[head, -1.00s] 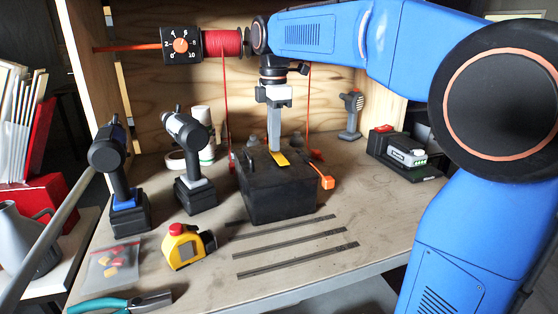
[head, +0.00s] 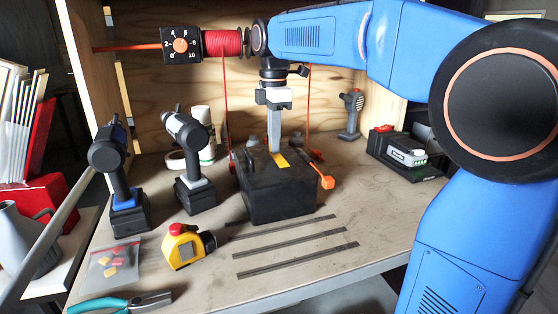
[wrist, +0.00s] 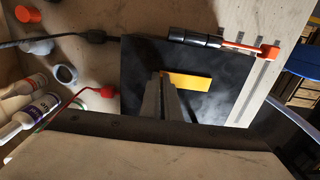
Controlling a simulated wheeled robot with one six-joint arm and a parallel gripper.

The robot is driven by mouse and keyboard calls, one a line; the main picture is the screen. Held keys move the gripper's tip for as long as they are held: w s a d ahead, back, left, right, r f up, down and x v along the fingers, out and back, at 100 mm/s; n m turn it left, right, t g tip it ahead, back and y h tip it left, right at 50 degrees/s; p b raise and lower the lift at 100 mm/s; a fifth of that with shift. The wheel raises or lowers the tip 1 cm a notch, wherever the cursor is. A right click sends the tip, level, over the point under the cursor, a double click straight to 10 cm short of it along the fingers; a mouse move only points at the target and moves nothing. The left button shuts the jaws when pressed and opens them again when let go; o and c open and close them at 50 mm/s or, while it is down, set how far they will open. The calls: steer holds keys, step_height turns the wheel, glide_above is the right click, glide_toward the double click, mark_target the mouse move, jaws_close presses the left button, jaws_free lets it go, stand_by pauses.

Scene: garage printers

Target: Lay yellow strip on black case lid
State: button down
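The yellow strip (head: 282,160) is at the tips of my gripper (head: 275,150), at the top of the black case (head: 278,200). In the wrist view the strip (wrist: 188,82) extends right from my nearly closed fingers (wrist: 163,76), which hold its left end. Behind it is the dark case lid (wrist: 215,105). The strip looks roughly flat over the lid; I cannot tell whether it touches it. My fingers hide the strip's held end and part of the lid.
Dark strips (head: 295,247) lie in front of the case. A charger (head: 405,155) is at right. Red cords hang beside my gripper.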

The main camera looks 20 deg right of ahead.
steer(key=c, duration=1.9)
jaws_free()
steer(key=shift+c, duration=0.2)
